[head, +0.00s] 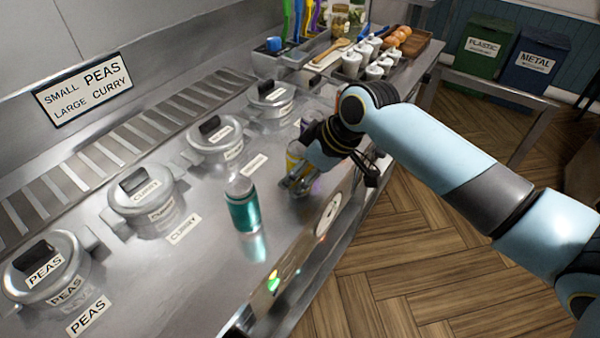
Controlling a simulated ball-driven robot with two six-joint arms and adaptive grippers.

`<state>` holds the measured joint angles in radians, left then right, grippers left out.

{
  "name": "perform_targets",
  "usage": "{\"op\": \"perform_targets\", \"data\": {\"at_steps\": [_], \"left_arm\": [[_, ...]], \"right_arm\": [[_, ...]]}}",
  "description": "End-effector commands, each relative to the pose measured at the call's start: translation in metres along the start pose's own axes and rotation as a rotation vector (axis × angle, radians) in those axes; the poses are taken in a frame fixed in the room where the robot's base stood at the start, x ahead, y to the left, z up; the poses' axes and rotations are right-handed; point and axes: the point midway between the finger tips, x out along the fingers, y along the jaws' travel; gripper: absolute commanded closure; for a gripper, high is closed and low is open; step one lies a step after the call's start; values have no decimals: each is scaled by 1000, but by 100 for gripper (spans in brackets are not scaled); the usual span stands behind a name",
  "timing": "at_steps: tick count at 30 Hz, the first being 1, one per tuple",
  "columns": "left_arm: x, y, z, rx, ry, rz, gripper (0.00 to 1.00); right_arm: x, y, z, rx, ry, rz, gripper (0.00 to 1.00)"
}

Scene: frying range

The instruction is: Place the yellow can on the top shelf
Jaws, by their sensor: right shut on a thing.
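The yellow can (293,160) stands on the steel range top right of the middle, partly hidden by my right gripper (298,182). The right gripper comes down over it from the right and is shut on it. A strip of its yellow side shows on the left. I cannot tell whether the can touches the range top. My left gripper is not in view. I cannot make out a top shelf.
A teal can (243,207) stands left of my right gripper. Lidded pots (144,196) line the range, with labels beside them. Green (482,50) and blue (532,60) bins are beyond.

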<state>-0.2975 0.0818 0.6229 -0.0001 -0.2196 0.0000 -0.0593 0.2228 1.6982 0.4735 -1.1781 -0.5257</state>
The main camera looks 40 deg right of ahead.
Motion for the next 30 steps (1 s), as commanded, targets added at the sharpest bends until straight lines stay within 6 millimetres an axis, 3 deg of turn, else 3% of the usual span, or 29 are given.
{"op": "perform_targets", "data": {"at_steps": [13,14,18,30], "left_arm": [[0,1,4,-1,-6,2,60],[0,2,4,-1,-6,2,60],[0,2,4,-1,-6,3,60],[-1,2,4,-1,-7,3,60]], "right_arm": [[9,0,5,-1,3,1,94],[9,0,5,0,2,0,49],[9,0,5,0,2,0,30],[0,1,4,-1,2,2,28]]}}
